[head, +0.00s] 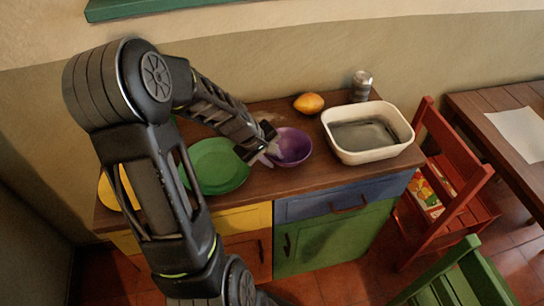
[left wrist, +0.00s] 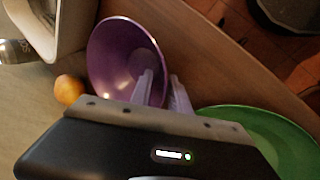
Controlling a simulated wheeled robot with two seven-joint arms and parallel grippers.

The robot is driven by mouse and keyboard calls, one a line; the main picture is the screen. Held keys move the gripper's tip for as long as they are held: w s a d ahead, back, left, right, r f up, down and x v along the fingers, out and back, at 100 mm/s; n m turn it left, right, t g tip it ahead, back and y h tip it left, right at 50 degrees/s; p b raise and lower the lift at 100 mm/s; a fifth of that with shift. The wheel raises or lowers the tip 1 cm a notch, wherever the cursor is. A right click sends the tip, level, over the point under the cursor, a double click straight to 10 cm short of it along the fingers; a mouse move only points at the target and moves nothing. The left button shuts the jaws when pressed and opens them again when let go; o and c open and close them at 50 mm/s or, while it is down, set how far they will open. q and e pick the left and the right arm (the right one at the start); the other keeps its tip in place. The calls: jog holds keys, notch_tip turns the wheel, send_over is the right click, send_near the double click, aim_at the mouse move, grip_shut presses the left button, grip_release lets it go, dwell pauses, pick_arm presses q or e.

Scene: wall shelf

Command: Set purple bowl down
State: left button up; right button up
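The purple bowl (head: 293,147) is at the middle of the wooden counter, between the green plates and the white basin. I cannot tell whether its base touches the counter. My left gripper (head: 268,152) is at the bowl's left edge. In the left wrist view, the gripper's pale fingers (left wrist: 163,92) straddle the rim of the bowl (left wrist: 112,58), one inside and one outside, close together on its wall. The bowl's lower part is hidden behind the gripper body. My right gripper is not in view.
Green plates (head: 218,168) lie just left of the bowl, and a yellow plate (head: 111,190) lies farther left. The white basin (head: 352,152) stands to the right. An orange fruit (head: 309,103) and a metal can (head: 361,86) are at the back. A red chair (head: 455,165) stands right of the counter.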

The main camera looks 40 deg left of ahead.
pick_arm(q)
jog(key=shift+r, duration=0.1)
jog(key=shift+r, duration=0.2)
jog(key=v, duration=1.1)
jog(key=shift+s+r, duration=0.25)
jog(key=shift+s, duration=0.05)
